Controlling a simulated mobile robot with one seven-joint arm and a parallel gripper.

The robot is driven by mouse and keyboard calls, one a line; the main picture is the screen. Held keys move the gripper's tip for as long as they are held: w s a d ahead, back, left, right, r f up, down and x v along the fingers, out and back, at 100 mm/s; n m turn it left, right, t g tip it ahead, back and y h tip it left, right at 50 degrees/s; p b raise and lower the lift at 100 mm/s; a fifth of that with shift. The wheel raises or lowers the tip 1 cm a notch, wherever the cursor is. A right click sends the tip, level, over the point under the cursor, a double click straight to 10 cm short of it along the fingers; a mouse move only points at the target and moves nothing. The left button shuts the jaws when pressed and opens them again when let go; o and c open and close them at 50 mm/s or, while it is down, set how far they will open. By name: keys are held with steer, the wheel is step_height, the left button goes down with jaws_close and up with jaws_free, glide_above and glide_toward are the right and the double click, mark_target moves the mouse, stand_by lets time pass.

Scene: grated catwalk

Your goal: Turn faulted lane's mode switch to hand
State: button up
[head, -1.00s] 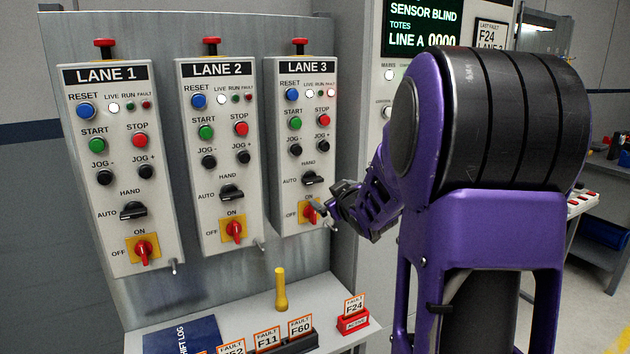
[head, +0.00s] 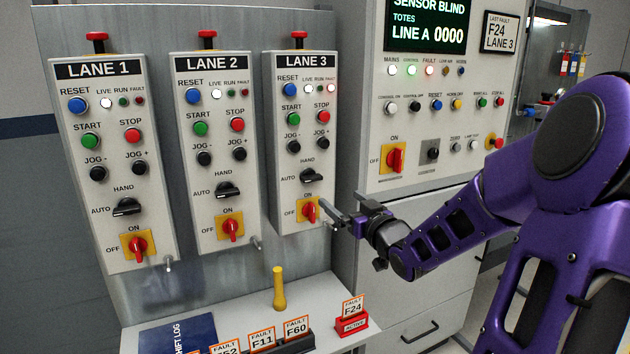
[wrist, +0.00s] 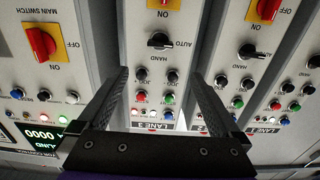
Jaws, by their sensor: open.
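The LANE 3 panel (head: 268,150) is the right one of three lane boxes. Its fault lamp (head: 332,88) glows red, and a placard (head: 499,32) reads F24 LANE 3. Its black mode switch (head: 312,176) has a roughly horizontal handle, towards AUTO on the left; HAND is marked above. The switch also shows upside down in the wrist view (wrist: 160,41), beyond and between the fingertips. My gripper (head: 345,209) is open and empty, at the lower right of the LANE 3 panel beside the red on/off switch (head: 309,210). Its open fingers also show in the wrist view (wrist: 160,71).
The LANE 2 (head: 214,150) and LANE 1 (head: 105,180) panels stand to the left. A main control cabinet (head: 470,135) stands to the right. Below, a shelf (head: 245,318) holds a yellow peg (head: 279,288), fault cards and a red F24 holder (head: 352,323).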

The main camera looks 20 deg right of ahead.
mark_target(314, 179)
steer(key=w, duration=1)
steer(key=w+b, duration=0.1)
steer(key=w, duration=0.4)
steer(key=shift+w+a, duration=0.25)
steer(key=shift+w, duration=0.05)
steer(key=c, duration=1.3)
